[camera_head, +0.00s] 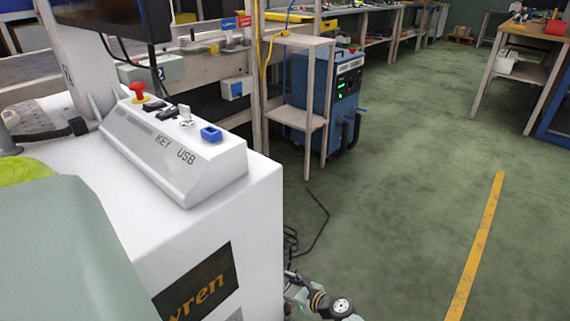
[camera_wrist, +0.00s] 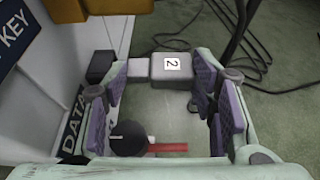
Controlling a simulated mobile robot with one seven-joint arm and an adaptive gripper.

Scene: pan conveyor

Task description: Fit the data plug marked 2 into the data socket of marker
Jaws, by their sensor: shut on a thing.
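The data plug marked 2 (camera_wrist: 158,60) is a grey block with a white label in the wrist view, with a paler nose on its left. My gripper (camera_wrist: 158,80) is shut on it, with purple-padded fingers at both ends of the plug. The nose points left at a dark block (camera_wrist: 100,64) on the white machine's side, near a DATA sign (camera_wrist: 72,122); it looks like the data socket. I cannot tell whether plug and block touch. In the head view, part of my arm shows low beside the white machine (camera_head: 262,215); the plug is not visible there.
A blue KEY sign (camera_wrist: 14,36) is on the machine's side. A dark cable (camera_wrist: 235,45) lies on the green floor nearby. The machine's top carries a KEY and USB panel (camera_head: 185,160). A blue unit (camera_head: 345,100) stands behind.

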